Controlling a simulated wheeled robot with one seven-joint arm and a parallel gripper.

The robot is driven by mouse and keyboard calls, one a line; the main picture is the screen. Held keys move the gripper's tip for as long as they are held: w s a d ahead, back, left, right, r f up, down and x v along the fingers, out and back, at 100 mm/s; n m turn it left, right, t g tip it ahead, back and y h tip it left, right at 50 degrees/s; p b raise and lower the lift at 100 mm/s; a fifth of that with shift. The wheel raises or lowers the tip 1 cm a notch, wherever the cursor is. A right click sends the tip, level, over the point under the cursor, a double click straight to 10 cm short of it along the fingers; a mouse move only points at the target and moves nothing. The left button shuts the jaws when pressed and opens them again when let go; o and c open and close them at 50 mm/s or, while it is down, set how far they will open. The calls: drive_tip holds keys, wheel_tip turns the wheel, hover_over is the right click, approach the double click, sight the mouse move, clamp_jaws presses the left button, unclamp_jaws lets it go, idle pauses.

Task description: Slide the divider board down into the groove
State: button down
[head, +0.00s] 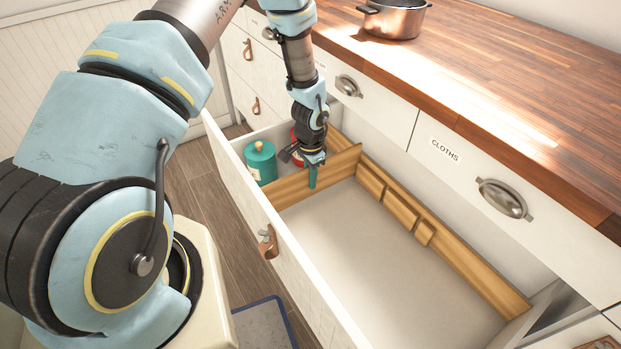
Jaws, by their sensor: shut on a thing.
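The divider board (289,188) is a pale wooden plank standing on edge across the left part of the open drawer (350,265). My gripper (312,172) is over the board's middle, pointing down, shut on its upper edge; one teal finger shows on the near side. The board's right end meets or overlaps a wooden rail (465,260) along the drawer's far side. Several raised wooden blocks (400,213) on this rail have narrow gaps between them. Which gap is the groove, and whether the board's lower edge touches the drawer floor, I cannot tell.
A teal canister (260,162) and a partly hidden red one (295,137) stand behind the board. The drawer floor right of the board is bare. The wooden countertop (480,70) with a copper pot (393,20) overhangs the far side.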

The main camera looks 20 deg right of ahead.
drive_tip(key=shift+f+b, duration=0.65)
drive_tip(key=shift+f, duration=0.35)
drive_tip(key=c, duration=0.8)
unclamp_jaws()
drive_tip(key=shift+c, duration=0.2)
wheel_tip(320, 180, up, 11)
drive_tip(key=shift+f, duration=0.1)
